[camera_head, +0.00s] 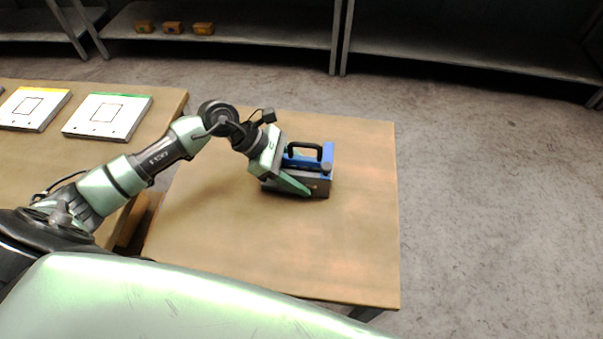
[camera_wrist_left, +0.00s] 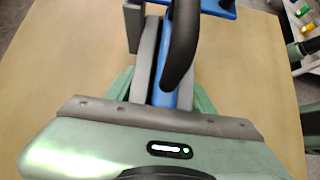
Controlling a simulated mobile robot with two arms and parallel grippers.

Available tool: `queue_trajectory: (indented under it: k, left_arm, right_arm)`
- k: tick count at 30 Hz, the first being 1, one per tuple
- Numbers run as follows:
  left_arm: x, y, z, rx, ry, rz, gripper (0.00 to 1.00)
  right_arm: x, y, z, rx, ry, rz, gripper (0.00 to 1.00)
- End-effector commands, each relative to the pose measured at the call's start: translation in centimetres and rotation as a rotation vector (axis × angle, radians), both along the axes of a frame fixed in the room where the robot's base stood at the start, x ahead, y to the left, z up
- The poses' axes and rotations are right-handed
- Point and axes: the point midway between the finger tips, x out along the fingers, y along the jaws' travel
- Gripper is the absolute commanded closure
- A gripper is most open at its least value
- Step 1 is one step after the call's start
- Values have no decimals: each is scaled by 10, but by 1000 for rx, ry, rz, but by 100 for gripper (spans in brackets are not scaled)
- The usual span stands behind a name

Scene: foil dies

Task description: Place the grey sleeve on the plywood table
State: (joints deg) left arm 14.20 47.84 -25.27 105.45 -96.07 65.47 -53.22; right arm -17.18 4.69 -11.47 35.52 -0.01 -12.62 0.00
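The grey sleeve (camera_head: 316,187) sits around the lower part of a blue block (camera_head: 326,156) with a black handle. It is on or just above the plywood table (camera_head: 350,250); I cannot tell which. My left gripper (camera_head: 292,182) reaches it from the left, and its green fingers lie along the sleeve's sides. In the left wrist view the sleeve's grey walls (camera_wrist_left: 146,62) flank the blue part, with a green finger close against each side. The black handle (camera_wrist_left: 183,45) rises between them and hides part of the grip. My right gripper is not in view.
A second table at the left holds white plates, one with a green edge (camera_head: 107,117) and one with a yellow edge (camera_head: 33,108). Shelves at the back carry several small orange blocks (camera_head: 173,27). The plywood table's front and right are clear.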

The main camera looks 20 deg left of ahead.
Motion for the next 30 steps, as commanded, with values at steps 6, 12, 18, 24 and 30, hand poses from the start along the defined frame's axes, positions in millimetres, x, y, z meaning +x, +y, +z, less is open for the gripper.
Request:
queue_trajectory:
  k: [6,12,18,24,30]
  left_arm:
    - [0,0,0,0,0,0,27]
    - [0,0,3,0,0,0,27]
    - [-4,19,18,6,-2,2,27]
    - [-12,49,49,7,-1,1,27]
    - [-19,73,74,4,1,1,27]
  right_arm:
    - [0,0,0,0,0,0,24]
    - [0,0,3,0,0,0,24]
    - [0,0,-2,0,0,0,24]
    - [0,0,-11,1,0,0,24]
    - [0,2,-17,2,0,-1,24]
